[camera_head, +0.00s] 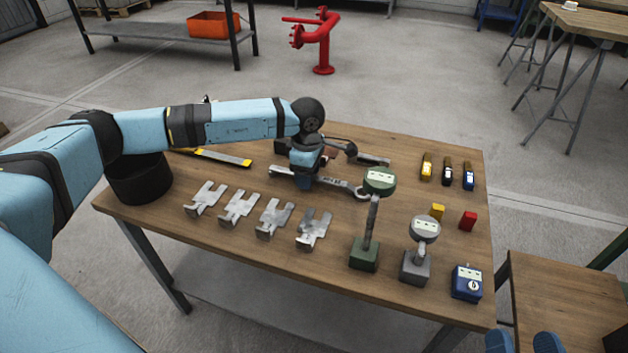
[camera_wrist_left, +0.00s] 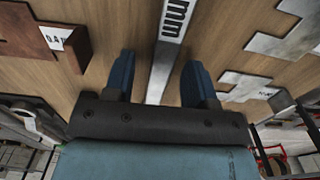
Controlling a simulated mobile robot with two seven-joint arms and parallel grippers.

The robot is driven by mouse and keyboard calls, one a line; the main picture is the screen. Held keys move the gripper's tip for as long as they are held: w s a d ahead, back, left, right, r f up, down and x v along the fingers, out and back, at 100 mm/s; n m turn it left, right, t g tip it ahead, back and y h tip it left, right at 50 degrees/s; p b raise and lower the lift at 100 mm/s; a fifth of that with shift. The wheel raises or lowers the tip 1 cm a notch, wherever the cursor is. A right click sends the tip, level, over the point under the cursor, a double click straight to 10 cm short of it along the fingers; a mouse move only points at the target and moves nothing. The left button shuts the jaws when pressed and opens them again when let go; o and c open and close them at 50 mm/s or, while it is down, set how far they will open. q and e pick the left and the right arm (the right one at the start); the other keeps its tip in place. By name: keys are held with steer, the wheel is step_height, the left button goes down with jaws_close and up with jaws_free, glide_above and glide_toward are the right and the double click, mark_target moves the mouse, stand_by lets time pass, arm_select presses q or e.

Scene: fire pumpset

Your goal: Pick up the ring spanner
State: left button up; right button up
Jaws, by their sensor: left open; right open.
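A long grey spanner (camera_head: 325,184) lies flat on the wooden table, with a hook-like end at its right; part of it is hidden by my left gripper (camera_head: 303,178). In the left wrist view, a straight metal bar marked "mm" (camera_wrist_left: 168,45), likely its shank, runs between the two blue fingers of my left gripper (camera_wrist_left: 158,82). The fingers are apart, one on each side, with gaps to the bar. I cannot tell their height above the table. Two blue fingertips of my right gripper (camera_head: 523,342) show apart at the bottom right edge, with nothing visible between them.
Another dark tool (camera_head: 372,160) lies just behind the spanner. Several metal brackets (camera_head: 238,206) lie in front. A yellow-black level (camera_head: 225,157) lies left.

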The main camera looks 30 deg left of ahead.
arm_select(q)
jaws_close()
steer(key=shift+r, duration=0.1)
